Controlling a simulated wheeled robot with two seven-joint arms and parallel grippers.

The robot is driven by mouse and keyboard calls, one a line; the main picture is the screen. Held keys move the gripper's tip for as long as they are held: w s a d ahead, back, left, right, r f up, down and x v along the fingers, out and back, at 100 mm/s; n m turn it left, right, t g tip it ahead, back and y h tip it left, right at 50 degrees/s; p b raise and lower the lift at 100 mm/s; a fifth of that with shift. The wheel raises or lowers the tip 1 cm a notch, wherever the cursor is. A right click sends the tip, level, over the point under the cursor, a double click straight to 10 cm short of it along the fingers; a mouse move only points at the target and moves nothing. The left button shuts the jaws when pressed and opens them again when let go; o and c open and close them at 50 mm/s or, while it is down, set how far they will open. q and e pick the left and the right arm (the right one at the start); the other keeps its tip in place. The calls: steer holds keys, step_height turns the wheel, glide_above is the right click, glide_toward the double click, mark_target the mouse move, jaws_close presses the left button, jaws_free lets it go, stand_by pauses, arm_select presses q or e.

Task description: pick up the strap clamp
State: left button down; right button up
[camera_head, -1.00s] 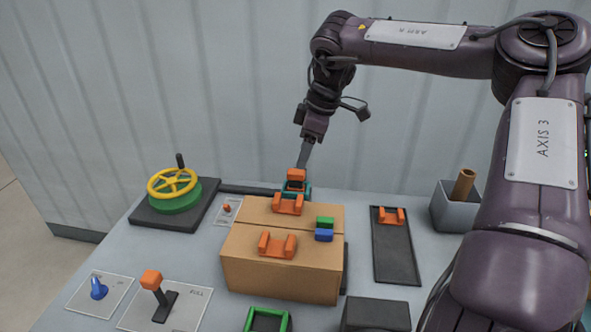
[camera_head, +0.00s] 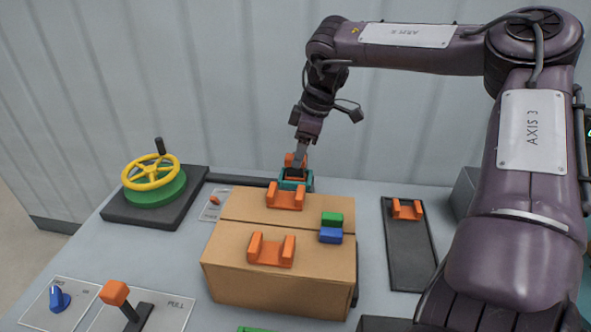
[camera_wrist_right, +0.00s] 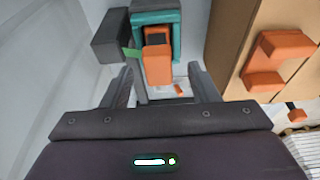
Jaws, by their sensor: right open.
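An orange piece (camera_head: 291,159), which looks to be the strap clamp, sits in a teal holder (camera_head: 304,182) behind the cardboard box. In the right wrist view the orange piece (camera_wrist_right: 157,65) stands in front of the teal holder (camera_wrist_right: 176,20). My right gripper (camera_head: 300,158) reaches down to it from above. In the right wrist view the two fingers of my right gripper (camera_wrist_right: 161,78) are apart, one on each side of the orange piece. I cannot tell whether they touch it. My left gripper is out of view.
The cardboard box (camera_head: 280,281) carries orange saddles (camera_head: 271,252), a green block (camera_head: 332,218) and a blue block (camera_head: 331,236). Left stand a yellow handwheel (camera_head: 151,170), an orange-topped lever (camera_head: 115,292) and a blue knob (camera_head: 59,299). Right lies a dark tray (camera_head: 412,265) with an orange saddle.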

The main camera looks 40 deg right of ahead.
mark_target(293, 175)
steer(key=x, duration=0.3)
steer(key=p+x, duration=0.1)
steer(key=x, duration=0.1)
steer(key=shift+w, duration=0.3)
steer(key=shift+r, duration=0.1)
steer(key=shift+c, duration=0.2)
steer(key=c, duration=1.1)
